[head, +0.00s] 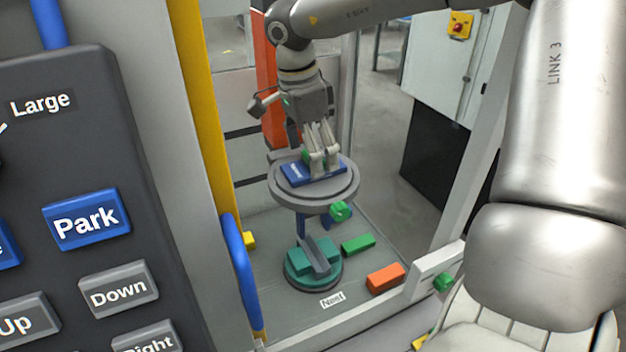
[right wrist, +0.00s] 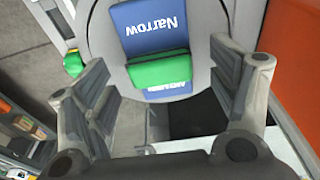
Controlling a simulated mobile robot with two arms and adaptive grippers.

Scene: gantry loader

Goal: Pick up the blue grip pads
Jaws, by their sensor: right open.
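The blue grip pads (head: 298,175) lie on a grey round plate (head: 345,190) in the middle of the head view. In the right wrist view one blue pad (right wrist: 139,38) is marked "Narrow", and a second blue face with lettering (right wrist: 170,84) shows beyond a green block (right wrist: 158,70) set between them. My right gripper (head: 321,165) is over the plate, fingers pointing down at the pads and partly hiding them. In the right wrist view its fingers (right wrist: 165,100) stand open on either side of the pads, with nothing held. My left gripper is not seen.
Below the plate, a teal round fixture (head: 312,284) stands by a "Nest" label (head: 332,299). Green (head: 358,244) and orange (head: 386,277) blocks lie right of it. A control pendant (head: 130,190) fills the left. A yellow post (head: 210,130) and blue handle (head: 240,270) flank the opening.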

